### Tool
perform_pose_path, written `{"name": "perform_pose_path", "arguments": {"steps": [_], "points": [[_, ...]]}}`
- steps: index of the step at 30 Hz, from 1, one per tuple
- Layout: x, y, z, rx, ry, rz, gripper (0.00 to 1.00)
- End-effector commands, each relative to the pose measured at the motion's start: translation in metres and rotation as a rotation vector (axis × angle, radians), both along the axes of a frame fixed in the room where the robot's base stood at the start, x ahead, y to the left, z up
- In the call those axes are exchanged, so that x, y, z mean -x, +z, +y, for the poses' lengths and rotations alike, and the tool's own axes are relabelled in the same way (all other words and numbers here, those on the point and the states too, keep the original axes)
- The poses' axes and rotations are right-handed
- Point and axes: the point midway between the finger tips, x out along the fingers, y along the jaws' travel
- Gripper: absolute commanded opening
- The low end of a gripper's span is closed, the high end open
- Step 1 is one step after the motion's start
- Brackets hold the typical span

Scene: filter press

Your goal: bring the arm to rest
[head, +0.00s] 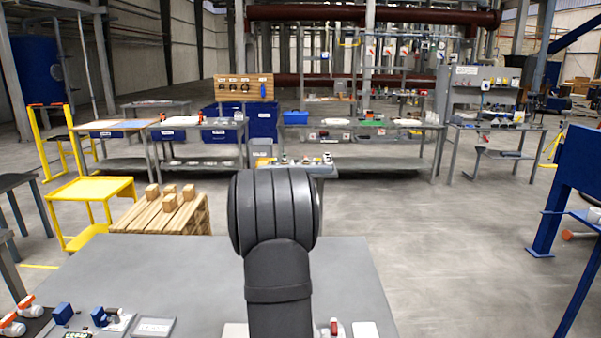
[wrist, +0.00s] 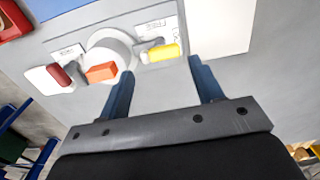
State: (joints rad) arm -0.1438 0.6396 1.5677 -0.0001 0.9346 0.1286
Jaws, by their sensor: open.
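My arm (head: 275,225) stands upright in the middle of the head view, over the grey table. My gripper (wrist: 160,72) shows in the wrist view, with two blue fingers spread apart on a dark bar. Nothing is between the fingers. Beyond them are a white round part with an orange block (wrist: 101,72), a yellow handle (wrist: 163,52) and a dark red handle (wrist: 57,75) on a pale panel. The left fingertip overlaps the white round part in the picture; I cannot tell whether they touch. The gripper is hidden in the head view.
The grey table (head: 150,265) carries small blue and white parts at its front left and a red-capped item (head: 333,327) near the arm. A wooden crate (head: 150,212) and a yellow stand (head: 92,190) are beyond it.

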Motion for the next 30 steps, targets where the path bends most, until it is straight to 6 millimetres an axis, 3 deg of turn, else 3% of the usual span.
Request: {"name": "perform_pose_path", "arguments": {"steps": [6,10,30], "points": [[0.001,-0.046,0.000,0.000,0.000,0.004,0.60],[0.000,-0.044,0.000,0.000,-0.094,-0.002,0.60],[-0.001,0.095,0.000,-0.001,-0.088,-0.005,0.60]]}}
